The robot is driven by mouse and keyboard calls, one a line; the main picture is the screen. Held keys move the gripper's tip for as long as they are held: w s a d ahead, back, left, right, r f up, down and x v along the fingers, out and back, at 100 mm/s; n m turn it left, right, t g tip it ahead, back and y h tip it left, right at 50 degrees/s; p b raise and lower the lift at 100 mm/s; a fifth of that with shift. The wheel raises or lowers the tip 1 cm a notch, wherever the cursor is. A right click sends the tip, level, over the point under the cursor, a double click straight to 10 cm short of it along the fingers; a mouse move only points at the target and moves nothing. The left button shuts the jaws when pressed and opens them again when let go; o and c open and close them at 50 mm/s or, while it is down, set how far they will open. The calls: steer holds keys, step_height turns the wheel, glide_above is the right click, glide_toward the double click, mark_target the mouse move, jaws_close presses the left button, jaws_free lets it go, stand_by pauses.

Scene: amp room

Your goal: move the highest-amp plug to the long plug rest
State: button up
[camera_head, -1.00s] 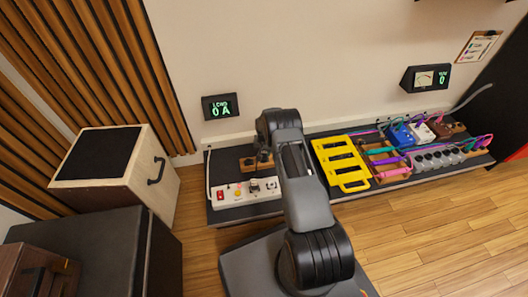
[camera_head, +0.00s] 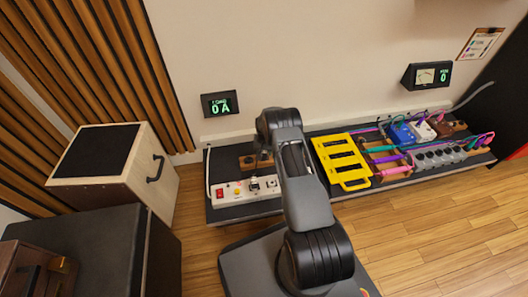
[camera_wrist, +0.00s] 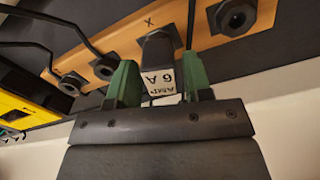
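A dark plug with a white label reading 6 A (camera_wrist: 160,78) is between the green fingertips of my gripper (camera_wrist: 160,88) in the wrist view. I cannot tell whether the plug still sits in the bar. In the head view my arm hides the gripper and this plug. A wooden rest (camera_head: 248,161) shows left of the arm. Which rest is the long one I cannot tell.
A white power strip (camera_head: 233,192) with a red switch lies on the dark board (camera_head: 240,212). A display (camera_head: 219,104) reads 0 A. Right of my arm are a yellow rack (camera_head: 341,160), colored cables and a grey socket row (camera_head: 438,157). A wooden box (camera_head: 140,180) stands left.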

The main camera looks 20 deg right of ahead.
steer(key=shift+o, duration=1.2)
steer(key=shift+r, duration=0.1)
step_height(320, 180, up, 14)
steer(key=p, duration=0.5)
steer(key=shift+f, duration=0.2)
